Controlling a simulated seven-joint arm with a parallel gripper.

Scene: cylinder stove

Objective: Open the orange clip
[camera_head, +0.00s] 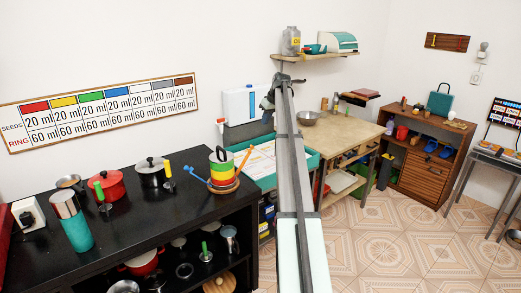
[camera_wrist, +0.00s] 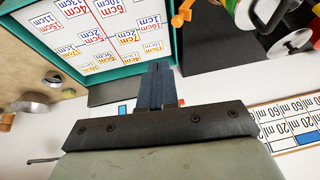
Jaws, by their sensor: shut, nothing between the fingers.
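A small orange-red piece, which I take for the orange clip (camera_head: 220,122), sits at the lower left of a white box (camera_head: 237,103) with a blue window on the back wall. In the wrist view a bit of orange (camera_wrist: 182,102) shows just beside my fingers, partly hidden by the gripper body. My gripper (camera_wrist: 158,68) is shut and empty, with its dark fingers together. In the head view my gripper (camera_head: 268,102) is near the right side of the white box. The arm hides part of that area. I cannot tell whether the clip is open.
A teal-edged tray with a printed chart (camera_wrist: 100,35) lies below the box. A black counter (camera_head: 130,225) at left holds pots, a flask and colored rings (camera_head: 221,167). A wooden table (camera_head: 335,135) with a metal bowl (camera_head: 307,118) stands right of the arm. A shelf (camera_head: 315,56) hangs above.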

